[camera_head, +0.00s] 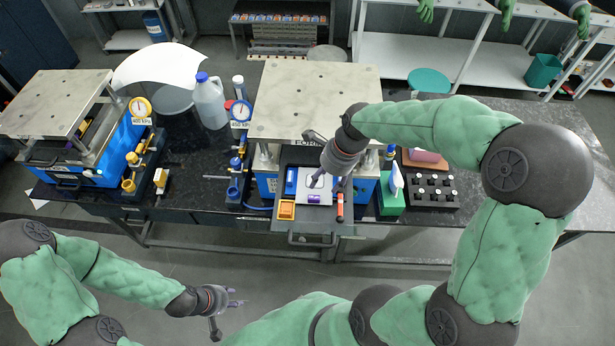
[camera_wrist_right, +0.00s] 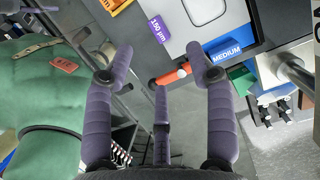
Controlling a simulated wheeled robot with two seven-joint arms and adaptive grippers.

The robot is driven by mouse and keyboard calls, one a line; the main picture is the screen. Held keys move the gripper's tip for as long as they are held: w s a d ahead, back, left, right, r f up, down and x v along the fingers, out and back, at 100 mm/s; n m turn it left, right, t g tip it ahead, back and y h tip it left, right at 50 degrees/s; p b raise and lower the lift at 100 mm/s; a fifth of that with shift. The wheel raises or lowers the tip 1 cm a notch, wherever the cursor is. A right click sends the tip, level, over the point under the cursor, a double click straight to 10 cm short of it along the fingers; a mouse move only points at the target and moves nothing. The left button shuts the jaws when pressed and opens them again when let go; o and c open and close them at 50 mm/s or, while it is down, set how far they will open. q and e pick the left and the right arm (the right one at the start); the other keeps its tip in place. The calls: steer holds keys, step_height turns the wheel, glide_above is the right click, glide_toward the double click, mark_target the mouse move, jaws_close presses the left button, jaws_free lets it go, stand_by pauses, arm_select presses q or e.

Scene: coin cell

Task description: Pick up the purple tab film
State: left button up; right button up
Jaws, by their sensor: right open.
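The purple tab, marked 150 µm (camera_wrist_right: 159,28), sits at the edge of a pale sheet in the right wrist view. In the head view the purple tab (camera_head: 314,197) lies at the front of the pale film on the tray of the blue press. My right gripper (camera_wrist_right: 161,65) is open and empty, with its fingers spread just short of the tab. In the head view my right gripper (camera_head: 326,178) hangs over the tray and hides part of the film. My left gripper (camera_head: 237,298) looks open and empty, low in front of the bench.
A blue piece marked MEDIUM (camera_wrist_right: 225,52) and an orange-tipped tool (camera_wrist_right: 172,76) lie close to the tab. The press's top plate (camera_head: 310,88) stands behind.

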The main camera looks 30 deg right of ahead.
mark_target(315, 199)
steer(key=x, duration=0.5)
steer(key=shift+s+a+f, duration=0.1)
steer(key=shift+s+f, duration=0.1)
steer(key=shift+s, duration=0.1)
steer(key=p+x, duration=0.1)
steer(key=x, duration=0.2)
steer(key=shift+a, duration=0.15)
steer(key=shift+w+a+f, duration=0.1)
steer(key=shift+w+f, duration=0.1)
steer(key=shift+f, duration=0.45)
steer(key=shift+s, duration=0.1)
steer(key=shift+c, duration=0.9)
steer(key=c, duration=0.9)
